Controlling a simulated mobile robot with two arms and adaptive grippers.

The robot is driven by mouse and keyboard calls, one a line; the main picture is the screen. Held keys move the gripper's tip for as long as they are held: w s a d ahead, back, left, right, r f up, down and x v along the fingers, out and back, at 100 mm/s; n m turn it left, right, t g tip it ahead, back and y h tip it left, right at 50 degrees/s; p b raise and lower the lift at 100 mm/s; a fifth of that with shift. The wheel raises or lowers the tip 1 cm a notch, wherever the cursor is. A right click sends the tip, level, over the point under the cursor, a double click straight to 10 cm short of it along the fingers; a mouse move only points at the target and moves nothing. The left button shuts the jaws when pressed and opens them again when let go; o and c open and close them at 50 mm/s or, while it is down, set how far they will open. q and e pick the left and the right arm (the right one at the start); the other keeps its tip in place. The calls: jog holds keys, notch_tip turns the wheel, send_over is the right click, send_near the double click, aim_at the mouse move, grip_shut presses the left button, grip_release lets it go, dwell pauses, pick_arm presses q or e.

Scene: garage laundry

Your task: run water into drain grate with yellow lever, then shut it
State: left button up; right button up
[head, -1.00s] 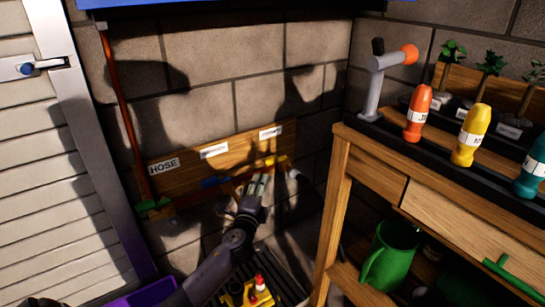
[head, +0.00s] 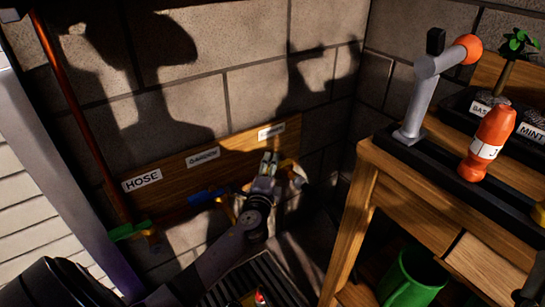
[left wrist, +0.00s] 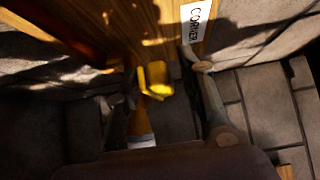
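The yellow lever (head: 288,164) sits at the right end of a row of valves below the wooden label board, in the wall corner. My left gripper (head: 269,158) is at this lever. In the left wrist view my left gripper (left wrist: 165,84) is open, with the yellow lever (left wrist: 155,79) between its fingers, nearer the left one. Contact cannot be told. The lever's label there seems to read CORNER. The drain grate (head: 232,283) lies on the floor below, partly hidden by my left arm; no water shows. A dark shape at the lower right edge may be my right gripper.
The blue lever (head: 206,195) and green lever (head: 130,230) are to the left of the yellow one. A wooden bench (head: 362,185) stands close on the right, with an orange bottle (head: 488,143) on top and a green can (head: 412,281) below.

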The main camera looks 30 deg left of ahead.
pick_arm(q)
jog(key=shift+w+a, duration=0.1)
jog(key=shift+w, duration=0.15)
jog(key=shift+c, duration=0.2)
jog(key=shift+r, duration=0.1)
jog(key=c, duration=0.8)
grip_shut()
jog(key=shift+r, duration=0.1)
